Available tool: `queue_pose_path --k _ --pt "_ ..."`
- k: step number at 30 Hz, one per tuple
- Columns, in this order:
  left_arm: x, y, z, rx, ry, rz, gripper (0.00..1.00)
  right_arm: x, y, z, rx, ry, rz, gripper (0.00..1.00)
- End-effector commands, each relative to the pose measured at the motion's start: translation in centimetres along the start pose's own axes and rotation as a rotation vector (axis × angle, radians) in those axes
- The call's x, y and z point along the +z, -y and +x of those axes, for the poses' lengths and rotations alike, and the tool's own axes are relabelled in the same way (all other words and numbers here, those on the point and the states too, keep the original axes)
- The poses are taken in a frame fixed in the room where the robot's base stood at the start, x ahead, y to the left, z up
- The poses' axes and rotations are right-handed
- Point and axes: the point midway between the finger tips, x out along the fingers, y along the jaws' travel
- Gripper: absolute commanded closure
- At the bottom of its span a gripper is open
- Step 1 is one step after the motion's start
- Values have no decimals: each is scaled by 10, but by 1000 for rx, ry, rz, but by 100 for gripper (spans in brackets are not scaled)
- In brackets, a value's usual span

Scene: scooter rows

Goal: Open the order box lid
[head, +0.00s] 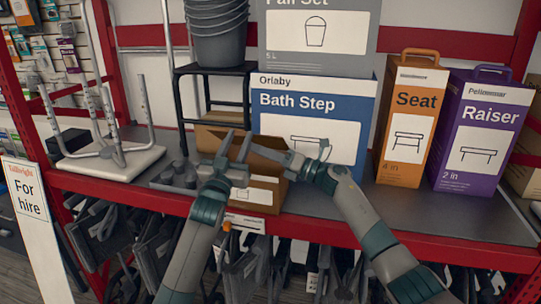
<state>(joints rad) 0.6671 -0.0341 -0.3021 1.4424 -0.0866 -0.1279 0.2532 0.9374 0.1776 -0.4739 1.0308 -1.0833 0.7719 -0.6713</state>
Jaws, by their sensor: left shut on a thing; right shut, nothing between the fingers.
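The order box (262,192), a brown cardboard box, stands at the front of the shelf, partly covered by my grippers. My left gripper (238,147) reaches up over the box's left part and is shut on what looks like this lid; the exact contact is hard to see. My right gripper (268,152) points left at the box's upper right edge, shut and empty. Whether it touches the cardboard cannot be told.
A blue and white Bath Step box (315,105) stands close behind. An orange Seat box (405,150) and purple Raiser box (482,135) stand right. A black stool (213,70) bears grey buckets (218,40). A white upturned stool (110,163) is left. Folded scooters hang below.

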Motion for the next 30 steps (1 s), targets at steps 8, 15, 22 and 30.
queue_pose_path --k 8,15,22,30 --pt "-6 1 1 0 -12 0 100 0 0 23 0 0 0 100" --pt "-6 1 1 0 -12 0 100 0 0 24 -1 0 -1 100" --pt "-6 1 1 0 -12 0 100 8 -1 26 -5 0 17 100" --pt "-4 -1 0 2 -9 0 100 25 -4 29 -14 10 57 100"
